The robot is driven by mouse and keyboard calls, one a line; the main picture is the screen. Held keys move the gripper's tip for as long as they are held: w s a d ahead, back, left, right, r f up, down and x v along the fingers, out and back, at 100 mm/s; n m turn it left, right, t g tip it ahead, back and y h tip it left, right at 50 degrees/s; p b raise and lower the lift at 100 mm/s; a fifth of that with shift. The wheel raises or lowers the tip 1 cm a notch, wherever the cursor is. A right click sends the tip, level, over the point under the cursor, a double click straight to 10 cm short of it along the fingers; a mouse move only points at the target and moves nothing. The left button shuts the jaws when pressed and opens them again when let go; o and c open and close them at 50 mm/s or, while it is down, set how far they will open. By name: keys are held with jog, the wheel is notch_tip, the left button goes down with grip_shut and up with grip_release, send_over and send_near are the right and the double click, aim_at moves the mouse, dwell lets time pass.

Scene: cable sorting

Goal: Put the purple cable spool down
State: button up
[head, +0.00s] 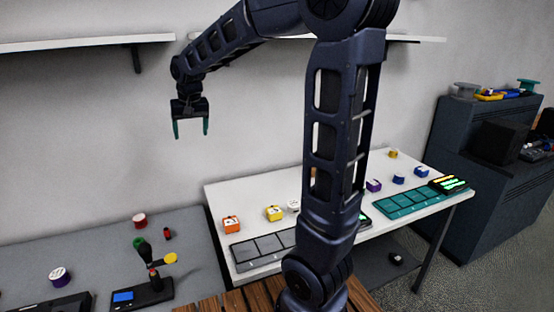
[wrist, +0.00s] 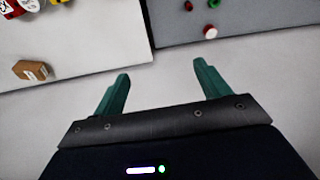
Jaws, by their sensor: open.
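The purple cable spool (head: 59,276), with a white top, stands on the grey table at the lower left of the head view. My gripper (head: 191,130) is open and empty, high in front of the wall. It is well above and to the right of the spool. In the wrist view, my gripper (wrist: 162,84) shows two teal fingers spread apart with only bare surface between them. I do not make out the purple spool in the wrist view.
The grey table (head: 185,225) also holds a red spool (head: 139,220) and a device with a blue screen (head: 135,297). The white table (head: 235,195) carries small coloured boxes, a grey tray (head: 262,250) and a teal tray (head: 408,203). A wall shelf (head: 75,44) juts out at upper left.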

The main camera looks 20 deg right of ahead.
jog(key=s+d+f, duration=0.1)
jog(key=s+d, duration=0.9)
jog(key=s, duration=0.2)
jog(key=s+d+f+t, duration=0.1)
jog(key=s+d+f, duration=0.1)
jog(key=s+d, duration=0.8)
jog(key=s, duration=0.2)
jog(key=shift+s+d+f+m+h, duration=0.15)
jog(key=shift+s+d+m+h, duration=0.05)
jog(key=shift+s+m+h, duration=0.2)
